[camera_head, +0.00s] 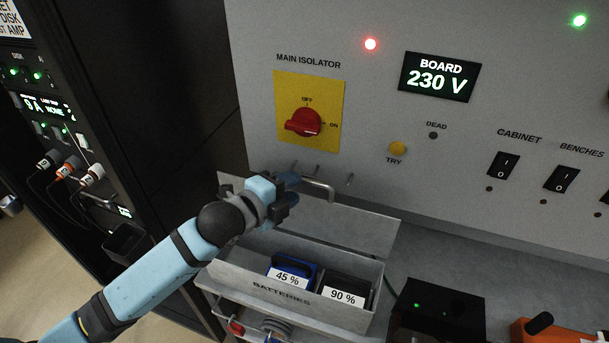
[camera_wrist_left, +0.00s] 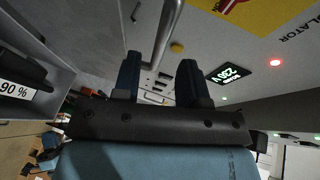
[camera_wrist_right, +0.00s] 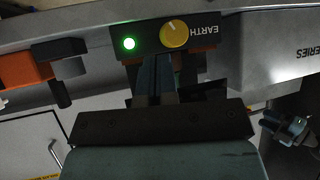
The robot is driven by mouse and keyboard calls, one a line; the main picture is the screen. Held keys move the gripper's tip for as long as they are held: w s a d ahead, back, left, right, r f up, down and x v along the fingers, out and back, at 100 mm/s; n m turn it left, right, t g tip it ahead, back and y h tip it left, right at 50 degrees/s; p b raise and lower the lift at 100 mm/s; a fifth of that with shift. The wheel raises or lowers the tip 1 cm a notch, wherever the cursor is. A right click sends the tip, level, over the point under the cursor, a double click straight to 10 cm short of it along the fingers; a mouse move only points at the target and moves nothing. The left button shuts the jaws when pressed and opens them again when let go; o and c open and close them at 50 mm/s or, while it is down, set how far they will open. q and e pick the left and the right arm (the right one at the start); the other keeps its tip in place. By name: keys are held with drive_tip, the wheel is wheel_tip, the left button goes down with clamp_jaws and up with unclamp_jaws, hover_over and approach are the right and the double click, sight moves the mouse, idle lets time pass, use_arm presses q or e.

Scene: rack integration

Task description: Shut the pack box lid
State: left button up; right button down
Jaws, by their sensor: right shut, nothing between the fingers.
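The pack box is a grey metal box (camera_head: 275,295) labelled BATTERIES, with a blue pack marked 45 % (camera_head: 292,268) and a dark pack marked 90 % (camera_head: 347,289) inside. Its grey lid (camera_head: 350,219) stands raised at the back, with a bar handle (camera_head: 320,187) at its top edge. My left gripper (camera_head: 291,188) is at the handle. In the left wrist view its two fingers (camera_wrist_left: 160,80) are apart, with the grey handle bar (camera_wrist_left: 167,35) showing between them; contact cannot be told. My right gripper (camera_wrist_right: 157,78) is shut and empty by a dark EARTH unit (camera_wrist_right: 204,38).
A grey panel with a red MAIN ISOLATOR switch (camera_head: 304,123) rises behind the box. A dark rack (camera_head: 150,100) stands at the left. A black unit (camera_head: 437,308) and an orange tool (camera_head: 550,331) lie on the bench at the right.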

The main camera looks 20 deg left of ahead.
use_arm(q)
drive_tip(key=shift+p+x, duration=0.4)
drive_tip(key=shift+x, duration=1.95)
clamp_jaws()
